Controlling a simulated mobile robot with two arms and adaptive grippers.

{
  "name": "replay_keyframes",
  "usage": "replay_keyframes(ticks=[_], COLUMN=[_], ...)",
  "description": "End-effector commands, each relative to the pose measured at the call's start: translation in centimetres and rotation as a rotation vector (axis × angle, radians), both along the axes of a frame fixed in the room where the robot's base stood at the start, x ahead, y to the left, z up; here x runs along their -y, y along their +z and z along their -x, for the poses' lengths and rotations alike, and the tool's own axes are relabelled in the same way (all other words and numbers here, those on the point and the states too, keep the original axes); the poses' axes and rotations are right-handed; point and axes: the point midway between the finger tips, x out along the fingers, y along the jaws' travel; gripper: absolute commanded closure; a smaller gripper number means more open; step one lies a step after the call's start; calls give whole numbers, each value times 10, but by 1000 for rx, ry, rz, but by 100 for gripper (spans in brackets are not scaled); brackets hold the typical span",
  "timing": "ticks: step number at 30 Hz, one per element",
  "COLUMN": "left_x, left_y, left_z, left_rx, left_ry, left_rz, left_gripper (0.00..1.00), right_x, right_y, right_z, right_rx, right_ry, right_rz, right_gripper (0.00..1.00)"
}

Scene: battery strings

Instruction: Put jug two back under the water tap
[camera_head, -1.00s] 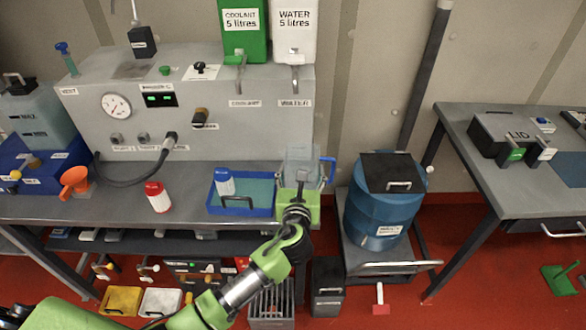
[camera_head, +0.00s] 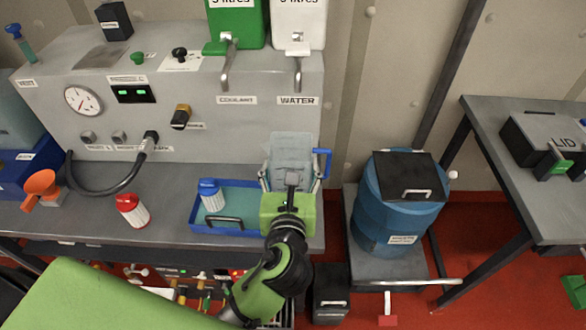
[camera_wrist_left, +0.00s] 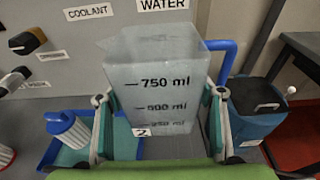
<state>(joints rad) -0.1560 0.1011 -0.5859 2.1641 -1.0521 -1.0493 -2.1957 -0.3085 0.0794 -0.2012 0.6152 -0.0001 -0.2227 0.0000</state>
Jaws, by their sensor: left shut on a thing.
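Jug two (camera_head: 291,148) is a clear, upright measuring jug with a blue handle on its right. In the left wrist view the jug (camera_wrist_left: 165,80) shows ml marks and a "2" label. My left gripper (camera_head: 291,180) is shut on it, one finger on each side. The water tap (camera_head: 298,70) hangs from the white water container (camera_head: 298,22). The jug is below the tap in the head view and nearer to me. I cannot tell whether its base touches the bench. My right gripper is not in view.
A blue tray (camera_head: 200,232) with a blue-capped bottle (camera_head: 210,195) is just left of the jug. The coolant tap (camera_head: 226,68) is left of the water tap. A blue drum (camera_head: 392,215) stands right of the bench.

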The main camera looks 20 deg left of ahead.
Motion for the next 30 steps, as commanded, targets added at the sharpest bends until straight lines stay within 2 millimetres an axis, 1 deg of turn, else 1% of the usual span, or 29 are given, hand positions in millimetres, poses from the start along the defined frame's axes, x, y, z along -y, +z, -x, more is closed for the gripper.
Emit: replay_keyframes(ticks=[1,4,6,9,12,17,18,21,24,30], left_x=[-4,-10,-12,-16,-18,-21,-21,-21,-21,-21], left_y=[-3,-14,-33,-50,-61,-71,-75,-91,-102,-104], left_z=[-13,-37,-47,-61,-70,-78,-81,-80,-80,-80], left_rx=[0,1,-3,0,-1,1,0,-4,-3,1], left_ry=[3,2,0,1,0,0,0,0,-1,-1], left_rz=[-3,-2,-2,-1,0,1,0,0,2,2], left_gripper=[72,72,72,72,72,72,72,72,72,72], right_x=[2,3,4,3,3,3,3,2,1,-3], right_y=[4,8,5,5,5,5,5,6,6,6], right_z=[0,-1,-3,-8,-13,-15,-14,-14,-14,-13], right_rx=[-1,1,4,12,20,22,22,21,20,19], right_ry=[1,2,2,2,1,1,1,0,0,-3], right_rz=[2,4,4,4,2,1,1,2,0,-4], right_gripper=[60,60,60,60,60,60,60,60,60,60])
